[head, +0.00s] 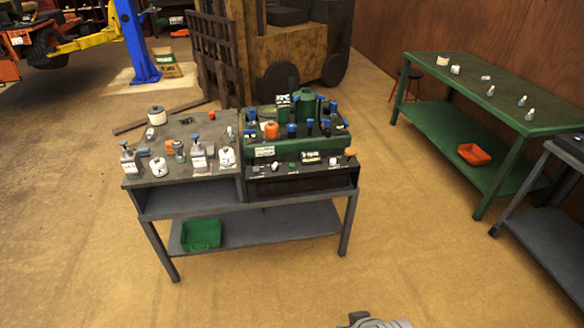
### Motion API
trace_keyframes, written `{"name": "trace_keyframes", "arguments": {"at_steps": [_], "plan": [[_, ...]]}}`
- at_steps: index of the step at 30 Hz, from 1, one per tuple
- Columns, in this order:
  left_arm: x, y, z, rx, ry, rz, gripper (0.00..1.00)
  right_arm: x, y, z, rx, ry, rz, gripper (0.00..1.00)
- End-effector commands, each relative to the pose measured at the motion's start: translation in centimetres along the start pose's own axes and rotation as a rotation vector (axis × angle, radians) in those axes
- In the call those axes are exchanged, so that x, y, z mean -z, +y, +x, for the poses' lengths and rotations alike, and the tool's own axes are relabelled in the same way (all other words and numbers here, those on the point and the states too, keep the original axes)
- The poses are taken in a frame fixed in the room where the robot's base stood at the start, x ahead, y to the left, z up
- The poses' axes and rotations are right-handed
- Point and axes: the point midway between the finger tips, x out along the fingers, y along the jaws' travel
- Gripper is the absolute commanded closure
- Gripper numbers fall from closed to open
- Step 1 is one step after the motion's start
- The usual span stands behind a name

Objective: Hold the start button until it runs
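I cannot make out a start button for certain. An orange mower (14,40) is at the far upper left, beside a yellow lift arm (88,42) on a blue lift post (137,45). Near the middle, a green case (297,147) sits on the right half of a grey workbench (188,207), crowded with green, blue and orange pieces. Small items on the dark strip in front of the case are too small to tell. Neither gripper shows clearly. A grey mechanical part, perhaps mine, is cut off at the bottom edge.
Bottles and jars stand on the bench's left half. A green bin (201,234) is on its lower shelf. A forklift (285,40) stands behind. A green table (480,90) with an orange tray (474,154) below is at right. The near floor is mostly clear.

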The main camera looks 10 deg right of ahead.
Motion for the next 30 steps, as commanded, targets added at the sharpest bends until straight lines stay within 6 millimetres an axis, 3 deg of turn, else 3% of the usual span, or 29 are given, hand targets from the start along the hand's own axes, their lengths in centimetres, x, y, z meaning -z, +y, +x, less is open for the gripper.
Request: {"name": "trace_keyframes", "arguments": {"at_steps": [1,3,30], "plan": [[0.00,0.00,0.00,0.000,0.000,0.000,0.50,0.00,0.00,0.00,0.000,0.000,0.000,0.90],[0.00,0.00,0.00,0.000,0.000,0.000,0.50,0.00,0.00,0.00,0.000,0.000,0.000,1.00],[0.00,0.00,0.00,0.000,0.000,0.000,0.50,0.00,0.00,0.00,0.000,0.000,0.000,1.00]]}}
